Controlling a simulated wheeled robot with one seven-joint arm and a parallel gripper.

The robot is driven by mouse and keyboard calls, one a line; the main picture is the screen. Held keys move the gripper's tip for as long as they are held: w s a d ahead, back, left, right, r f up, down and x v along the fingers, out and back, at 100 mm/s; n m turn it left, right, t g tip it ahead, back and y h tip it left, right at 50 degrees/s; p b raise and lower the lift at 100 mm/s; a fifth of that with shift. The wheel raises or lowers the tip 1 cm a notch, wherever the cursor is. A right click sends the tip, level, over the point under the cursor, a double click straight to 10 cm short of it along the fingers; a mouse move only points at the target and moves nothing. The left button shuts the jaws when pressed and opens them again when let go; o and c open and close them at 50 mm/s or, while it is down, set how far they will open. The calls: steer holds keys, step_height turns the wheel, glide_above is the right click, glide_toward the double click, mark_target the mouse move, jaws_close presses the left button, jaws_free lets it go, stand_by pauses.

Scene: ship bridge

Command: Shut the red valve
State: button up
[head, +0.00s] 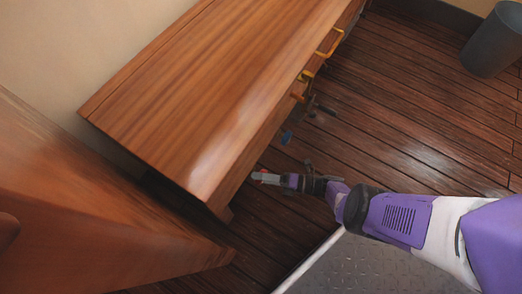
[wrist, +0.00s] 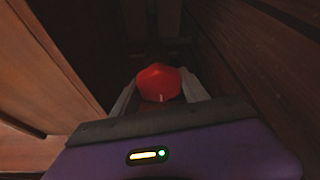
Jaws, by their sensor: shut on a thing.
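The red valve (wrist: 160,80) shows in the wrist view as a rounded, faceted red knob between my two fingers. My gripper (wrist: 160,97) is shut on it, one finger at each side. In the head view my gripper (head: 266,178) reaches in low at the near end of the wooden cabinet's front. Only a small bit of red (head: 264,172) shows there at the fingertips. The valve's stem and whatever it is mounted on are hidden in the dark, so I cannot tell how far it is turned.
A long wooden cabinet (head: 200,85) runs along the wall, with yellow-orange handles (head: 330,45) on its front. A small blue part (head: 286,137) sits just beyond my gripper. Another wooden piece (head: 90,200) stands at the left. A grey bin (head: 495,42) stands far right. Plank floor (head: 420,110) is open.

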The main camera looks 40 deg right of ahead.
steer(key=shift+s, duration=0.1)
steer(key=o, duration=1.3)
steer(key=shift+o, duration=0.2)
